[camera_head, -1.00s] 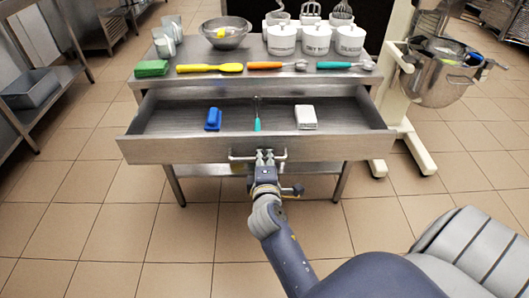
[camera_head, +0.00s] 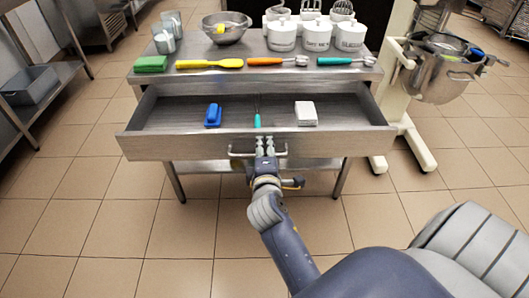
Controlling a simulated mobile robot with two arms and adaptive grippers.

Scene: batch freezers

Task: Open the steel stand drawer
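The steel stand (camera_head: 199,80) has a drawer (camera_head: 180,148) pulled well out toward me, with its inside in plain view. Its bar handle (camera_head: 238,153) is on the front panel. My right gripper (camera_head: 265,146) is at the middle of this handle, its fingers overlapping the bar and the panel. I cannot tell whether the fingers are clamped on the bar or just beside it. My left gripper is not in view.
In the drawer lie a blue item (camera_head: 213,115), a teal-handled tool (camera_head: 257,118) and a white block (camera_head: 306,113). Utensils, a bowl (camera_head: 226,27) and white canisters (camera_head: 316,37) stand on top. A mixer (camera_head: 440,75) stands to the right. The front floor is clear.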

